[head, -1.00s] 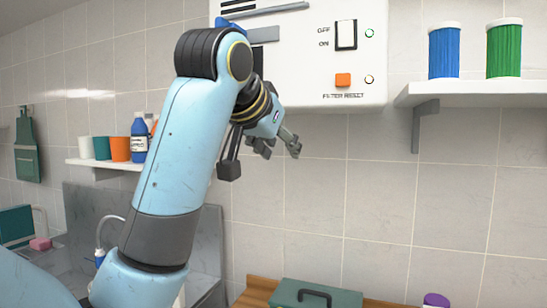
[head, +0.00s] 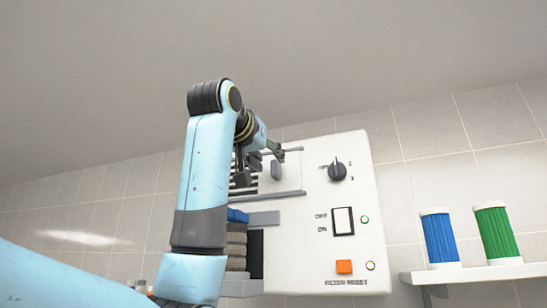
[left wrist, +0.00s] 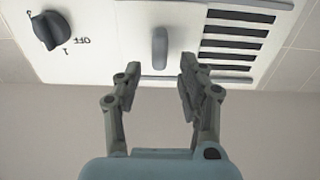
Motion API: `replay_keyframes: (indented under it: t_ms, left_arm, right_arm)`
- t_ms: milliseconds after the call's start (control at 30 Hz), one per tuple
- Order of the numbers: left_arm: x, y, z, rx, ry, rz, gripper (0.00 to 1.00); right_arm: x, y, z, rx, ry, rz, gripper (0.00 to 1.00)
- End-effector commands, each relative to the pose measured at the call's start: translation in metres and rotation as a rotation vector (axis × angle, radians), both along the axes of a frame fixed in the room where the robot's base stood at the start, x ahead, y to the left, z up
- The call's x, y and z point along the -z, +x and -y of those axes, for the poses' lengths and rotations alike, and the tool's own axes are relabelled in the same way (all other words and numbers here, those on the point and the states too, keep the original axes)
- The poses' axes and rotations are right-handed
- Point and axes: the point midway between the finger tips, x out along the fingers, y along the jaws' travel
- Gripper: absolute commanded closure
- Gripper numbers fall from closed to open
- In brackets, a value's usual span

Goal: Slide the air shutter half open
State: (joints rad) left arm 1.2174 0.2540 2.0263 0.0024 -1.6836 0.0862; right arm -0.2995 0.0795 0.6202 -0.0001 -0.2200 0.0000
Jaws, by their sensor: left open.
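The air shutter (head: 292,178) is a pale plate between two grey rails on the front of a white wall unit. Its grey upright handle (left wrist: 160,48) shows in the left wrist view, with dark vent slots (left wrist: 238,42) uncovered to one side. My left gripper (left wrist: 156,82) is open, its two fingers pointing at the unit, one on each side of the handle's line. The handle lies just beyond the fingertips; I cannot tell whether they touch it. In the head view my left gripper (head: 263,158) is in front of the shutter and partly hides it. My right gripper is not in view.
The unit also carries a black dial (head: 337,171), a white on/off switch (head: 343,221) and an orange button (head: 344,267). Blue (head: 440,238) and green (head: 497,232) containers stand on a shelf (head: 470,272) to the right.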

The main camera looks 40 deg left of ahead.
Motion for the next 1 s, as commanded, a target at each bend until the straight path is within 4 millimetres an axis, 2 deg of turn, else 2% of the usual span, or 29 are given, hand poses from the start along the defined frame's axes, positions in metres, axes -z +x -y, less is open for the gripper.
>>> replay_keyframes:
  t_ms: [100,233,600,900,1000]
  left_arm:
    - [-0.002,0.020,-0.005,0.000,-0.001,-0.003,0.60]
    - [-0.001,0.033,-0.008,0.001,0.000,-0.002,0.60]
    - [0.001,0.038,-0.009,0.001,0.000,0.000,0.61]
    - [0.001,0.038,-0.009,0.001,0.000,0.000,1.00]
    - [0.001,0.038,-0.009,0.001,0.000,0.001,1.00]
  right_arm:
    - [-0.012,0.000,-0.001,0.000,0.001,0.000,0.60]
    - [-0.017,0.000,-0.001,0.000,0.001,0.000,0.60]
    - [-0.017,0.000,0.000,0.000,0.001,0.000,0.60]
    - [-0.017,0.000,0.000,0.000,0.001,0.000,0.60]
    - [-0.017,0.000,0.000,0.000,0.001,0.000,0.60]
